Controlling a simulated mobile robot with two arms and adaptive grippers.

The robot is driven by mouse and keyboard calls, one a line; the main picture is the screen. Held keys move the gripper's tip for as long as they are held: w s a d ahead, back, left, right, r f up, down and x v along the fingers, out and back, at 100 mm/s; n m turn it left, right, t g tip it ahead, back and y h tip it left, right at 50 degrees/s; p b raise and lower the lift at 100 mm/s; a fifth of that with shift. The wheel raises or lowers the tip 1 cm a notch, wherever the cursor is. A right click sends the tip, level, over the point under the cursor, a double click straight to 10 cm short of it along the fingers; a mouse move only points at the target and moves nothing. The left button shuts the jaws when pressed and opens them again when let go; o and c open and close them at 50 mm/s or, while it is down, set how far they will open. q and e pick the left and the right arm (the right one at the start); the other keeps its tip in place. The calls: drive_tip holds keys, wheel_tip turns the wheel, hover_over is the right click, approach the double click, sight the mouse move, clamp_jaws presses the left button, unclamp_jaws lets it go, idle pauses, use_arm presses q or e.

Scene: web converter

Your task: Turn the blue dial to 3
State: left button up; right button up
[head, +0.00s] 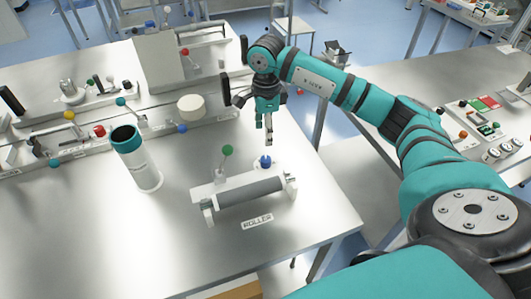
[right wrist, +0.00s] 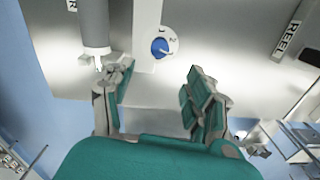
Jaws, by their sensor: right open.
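The blue dial (head: 265,161) sits on the white roller unit on the metal table, near its back right. In the right wrist view the blue dial (right wrist: 160,47) has a round white face with small marks, too small to read surely. My right gripper (head: 268,141) points down just above the dial, apart from it. In the right wrist view my right gripper (right wrist: 157,80) has its two fingers spread wide with nothing between them, and the dial shows beyond the gap. My left gripper is not in view.
The grey roller (head: 250,190) lies in front of the dial, and a green-knobbed lever (head: 227,151) stands left of it. A white canister with a teal rim (head: 147,173) stands farther left. Levers and a cream spool (head: 191,107) line the back. The table's front is clear.

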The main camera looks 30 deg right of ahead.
sight(267, 159)
wheel_tip(267, 159, down, 10)
drive_tip(key=shift+s+r+p, duration=0.1)
drive_tip(key=shift+r+p, duration=0.1)
drive_tip(key=shift+p, duration=1)
drive_tip(key=shift+f, duration=0.6)
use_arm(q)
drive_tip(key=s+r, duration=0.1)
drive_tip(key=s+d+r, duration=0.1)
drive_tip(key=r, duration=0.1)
use_arm(e)
drive_tip(key=shift+f, duration=0.1)
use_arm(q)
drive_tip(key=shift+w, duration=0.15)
